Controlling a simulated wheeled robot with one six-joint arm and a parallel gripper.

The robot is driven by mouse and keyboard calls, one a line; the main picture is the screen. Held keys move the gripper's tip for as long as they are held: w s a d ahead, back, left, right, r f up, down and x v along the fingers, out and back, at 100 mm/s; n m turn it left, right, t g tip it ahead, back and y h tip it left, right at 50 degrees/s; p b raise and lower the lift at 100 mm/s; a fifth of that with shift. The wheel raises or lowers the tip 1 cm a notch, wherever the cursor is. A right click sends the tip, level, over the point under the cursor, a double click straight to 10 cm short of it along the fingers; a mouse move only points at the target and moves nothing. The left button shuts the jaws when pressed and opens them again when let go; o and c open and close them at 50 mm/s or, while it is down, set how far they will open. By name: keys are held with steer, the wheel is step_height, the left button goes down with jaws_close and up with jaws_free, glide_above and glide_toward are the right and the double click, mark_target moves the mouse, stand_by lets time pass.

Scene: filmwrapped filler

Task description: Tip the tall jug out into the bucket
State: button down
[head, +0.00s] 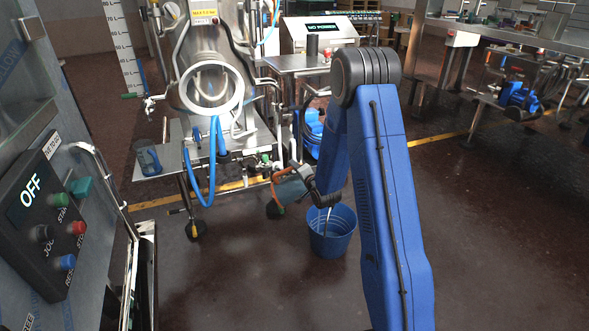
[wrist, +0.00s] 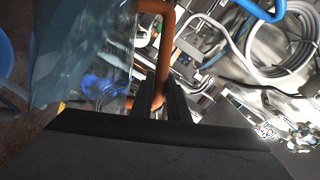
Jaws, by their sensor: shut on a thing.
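The tall jug (head: 292,189) is bluish and see-through with an orange handle. In the head view it hangs tilted above the floor, up and left of the bucket. My gripper (wrist: 168,98) is shut on its orange handle (wrist: 166,48), and the jug body (wrist: 85,45) fills the upper left of the wrist view. The blue bucket (head: 332,243) stands upright on the floor, just below and right of the jug. A thin pale streak shows at the bucket's mouth; I cannot tell whether it is liquid or a handle. The jug's contents are not clear.
A control panel (head: 45,215) reading OFF is close at left. The floor right of the bucket is open.

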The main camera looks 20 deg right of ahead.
mark_target(282, 189)
steer(key=shift+s+d+r+m+t+y, duration=0.25)
steer(key=shift+d+r+m, duration=0.4)
steer(key=shift+d, duration=0.35)
steer(key=shift+s+d+r+m+t+y, duration=0.15)
steer(key=shift+s+d+r+m+t, duration=0.1)
steer(key=shift+d+r+m, duration=0.55)
stand_by(0.5)
steer(key=shift+s+d+r+m+t, duration=0.15)
steer(key=shift+d+m, duration=0.25)
steer(key=shift+d, duration=0.3)
steer(key=shift+s+d+r+m+t, duration=0.1)
steer(key=shift+d+r+m+t, duration=0.1)
steer(key=shift+d+m, duration=0.4)
steer(key=shift+s+d+r+m+t, duration=0.15)
steer(key=shift+d+m, duration=0.1)
steer(key=shift+d, duration=0.55)
stand_by(1.6)
